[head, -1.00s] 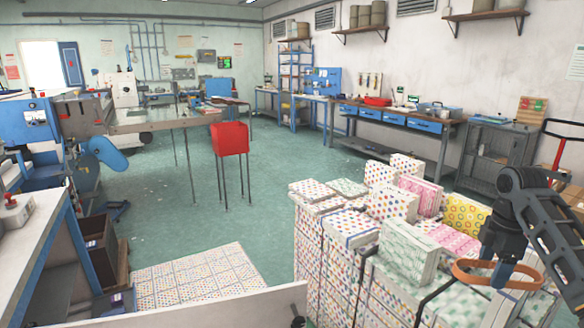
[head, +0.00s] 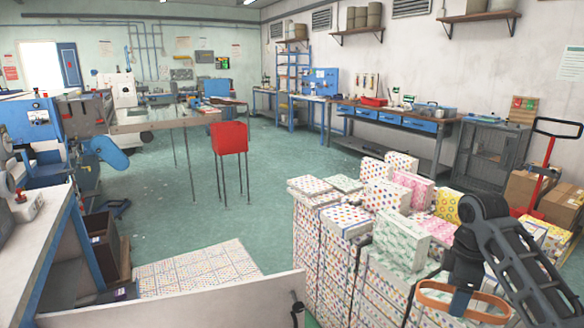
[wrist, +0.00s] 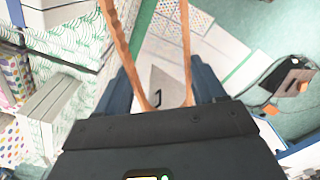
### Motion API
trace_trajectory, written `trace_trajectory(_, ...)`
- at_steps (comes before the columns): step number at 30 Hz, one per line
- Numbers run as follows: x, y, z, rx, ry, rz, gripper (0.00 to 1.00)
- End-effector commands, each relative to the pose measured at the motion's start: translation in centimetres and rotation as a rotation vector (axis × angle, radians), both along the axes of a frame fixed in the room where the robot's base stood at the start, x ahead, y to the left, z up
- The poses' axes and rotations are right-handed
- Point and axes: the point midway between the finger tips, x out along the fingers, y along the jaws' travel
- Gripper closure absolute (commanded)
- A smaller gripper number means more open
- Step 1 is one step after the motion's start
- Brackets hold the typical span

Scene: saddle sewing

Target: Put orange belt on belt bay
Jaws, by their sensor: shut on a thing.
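The orange belt (head: 428,302) is a thin loop hanging at my gripper (head: 462,299), at the lower right of the head view, in front of the stacked boxes. In the wrist view two strands of the belt (wrist: 119,50) run up from between the dark fingers of my gripper (wrist: 168,100). My gripper is shut on the belt and holds it in the air. The exact grip point is partly hidden by the gripper body. I cannot tell which place is the belt bay.
A tall stack of patterned boxes (head: 335,240) stands close to my arm. A red stool (head: 229,138) stands mid-floor, with open green floor (head: 285,190) around it. A workbench (head: 45,240) is at the left, a red hand truck (head: 548,165) at the right.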

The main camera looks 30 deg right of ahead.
Motion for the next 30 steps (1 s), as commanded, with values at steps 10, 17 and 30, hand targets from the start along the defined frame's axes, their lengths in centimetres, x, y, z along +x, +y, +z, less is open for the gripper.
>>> trace_trajectory(10, 1.4, 14.7, -6.3, 0.008, 0.005, -0.263, 0.67)
trace_trajectory(17, 2.4, 24.2, -10.5, 0.003, 0.004, -0.459, 0.67)
trace_trajectory(30, 3.4, 32.6, -14.2, 0.0, 0.002, -0.647, 0.67)
